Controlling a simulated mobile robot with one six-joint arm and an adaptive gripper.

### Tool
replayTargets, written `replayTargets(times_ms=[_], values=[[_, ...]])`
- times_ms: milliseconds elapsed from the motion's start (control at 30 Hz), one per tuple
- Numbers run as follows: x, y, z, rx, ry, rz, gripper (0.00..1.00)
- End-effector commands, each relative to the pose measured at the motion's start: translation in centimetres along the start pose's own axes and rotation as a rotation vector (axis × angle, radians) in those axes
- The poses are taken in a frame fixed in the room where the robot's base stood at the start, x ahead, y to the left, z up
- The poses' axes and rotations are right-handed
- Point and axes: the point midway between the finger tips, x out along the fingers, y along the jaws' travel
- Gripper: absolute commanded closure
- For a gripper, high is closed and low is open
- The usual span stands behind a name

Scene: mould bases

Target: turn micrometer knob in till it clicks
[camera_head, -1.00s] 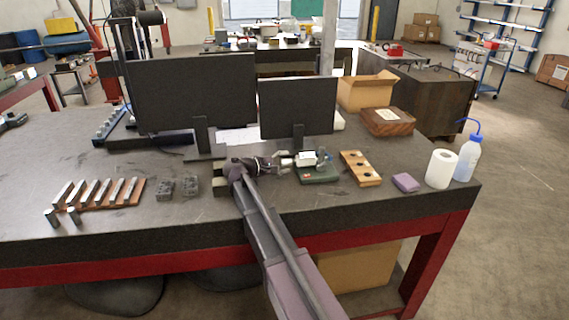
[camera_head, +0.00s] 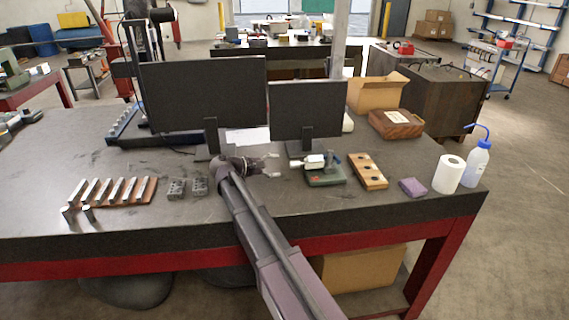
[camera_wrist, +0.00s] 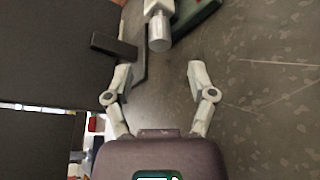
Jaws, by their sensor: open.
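The micrometer (camera_head: 311,161) has a pale body and lies level in a stand with a dark green base (camera_head: 325,178) on the bench. Its knob end (camera_head: 294,163) points left, toward my gripper (camera_head: 274,166). My gripper is open and empty, a short gap to the left of the knob. In the wrist view the silver knob (camera_wrist: 159,32) shows at the top centre, ahead of my open gripper (camera_wrist: 159,72) and roughly between the lines of its two fingers. Part of the green base (camera_wrist: 198,14) shows beside it; the rest is cut off.
Two dark monitors (camera_head: 203,92) (camera_head: 307,110) stand close behind; a dark monitor stand (camera_wrist: 120,48) is near my left finger in the wrist view. A wooden block with holes (camera_head: 368,171) lies right of the stand. Dark metal blocks (camera_head: 177,189) lie left.

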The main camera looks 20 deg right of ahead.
Motion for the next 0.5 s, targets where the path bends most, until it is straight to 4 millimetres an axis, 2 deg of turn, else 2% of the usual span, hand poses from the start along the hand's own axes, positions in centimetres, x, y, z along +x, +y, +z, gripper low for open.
replayTargets(times_ms=[300, 500], values=[[-4.4, 0.1, 0.1, 0.0, 0.001, 0.001, 0.28], [-5.9, 0.1, 0.0, 0.001, 0.0, 0.0, 0.28]])
